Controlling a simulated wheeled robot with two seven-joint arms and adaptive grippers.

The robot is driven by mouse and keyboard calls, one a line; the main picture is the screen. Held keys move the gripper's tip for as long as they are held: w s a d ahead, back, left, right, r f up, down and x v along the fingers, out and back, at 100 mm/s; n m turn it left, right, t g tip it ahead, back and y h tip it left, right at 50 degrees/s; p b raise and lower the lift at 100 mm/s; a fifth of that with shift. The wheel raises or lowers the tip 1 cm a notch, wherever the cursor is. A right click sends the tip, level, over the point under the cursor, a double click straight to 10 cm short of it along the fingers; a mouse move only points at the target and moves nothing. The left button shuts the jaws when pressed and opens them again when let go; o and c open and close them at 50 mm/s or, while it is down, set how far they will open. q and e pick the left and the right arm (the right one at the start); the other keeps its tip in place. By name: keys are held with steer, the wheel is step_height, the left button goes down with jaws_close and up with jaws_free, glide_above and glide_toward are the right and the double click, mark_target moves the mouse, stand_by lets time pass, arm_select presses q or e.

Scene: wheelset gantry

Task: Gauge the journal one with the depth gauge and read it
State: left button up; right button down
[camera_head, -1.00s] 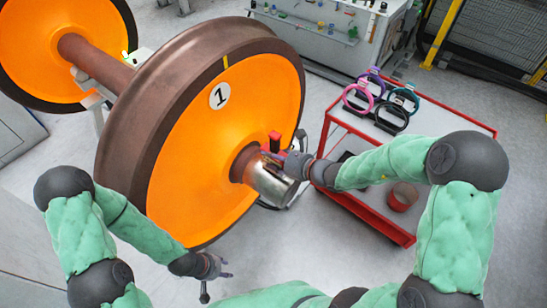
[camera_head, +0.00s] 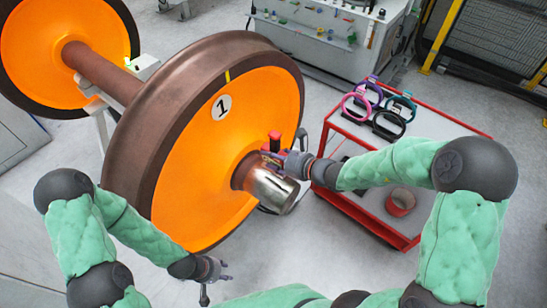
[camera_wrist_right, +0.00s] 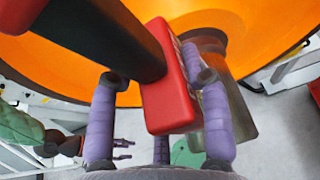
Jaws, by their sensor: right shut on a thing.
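The wheelset's orange wheel (camera_head: 190,205) carries a round label "1" (camera_head: 222,107). Its bare metal journal (camera_head: 272,187) sticks out from the hub toward the lower right. My right gripper (camera_head: 275,157) is shut on a red tool with a black part, apparently the depth gauge (camera_wrist_right: 172,95). The gauge is at the upper side of the journal, close to the wheel face; whether it touches the journal cannot be told. The gripper's fingers hide part of it. My left gripper (camera_head: 218,270) is empty and open, below the wheel's lower edge.
A grey cabinet (camera_head: 320,40) stands behind. The second orange wheel (camera_head: 35,60) is at upper left. Floor is clear below the journal.

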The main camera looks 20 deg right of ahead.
mark_target(277, 152)
arm_select(q)
steer(key=shift+r+p, duration=0.95)
steer(key=shift+r, duration=0.15)
arm_select(e)
steer(key=shift+r, duration=1.6)
